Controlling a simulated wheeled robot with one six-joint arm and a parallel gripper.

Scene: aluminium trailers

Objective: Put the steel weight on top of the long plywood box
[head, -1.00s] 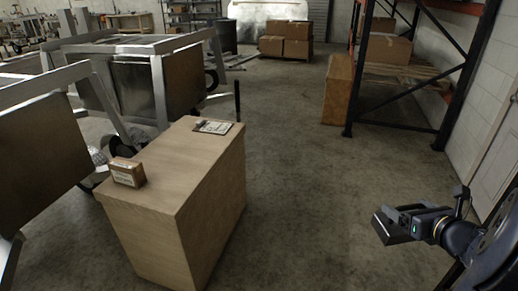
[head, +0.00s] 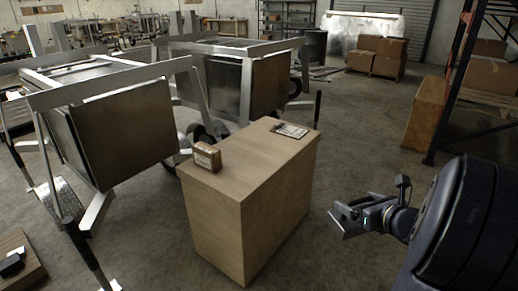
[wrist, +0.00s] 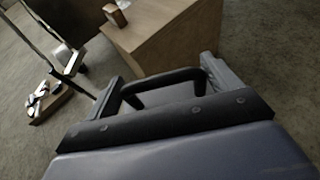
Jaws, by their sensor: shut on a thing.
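The long plywood box (head: 216,208) stands on the floor in the middle of the head view, its flat top partly bare. It also shows at the top of the wrist view (wrist: 170,45). My gripper (head: 350,217) is right of the box, apart from it, over open floor. In the wrist view its two fingers (wrist: 160,88) are shut on a dark, handle-like bar (wrist: 163,77), which I take to be part of the steel weight. The rest of the weight is hard to make out.
On the box top are a small brown block (head: 207,156) at the near left and a flat clipboard-like item (head: 290,130) at the far end. Metal trailers (head: 115,115) stand left. A low wooden piece (head: 18,272) lies lower left. Floor is clear between box and shelving (head: 455,85).

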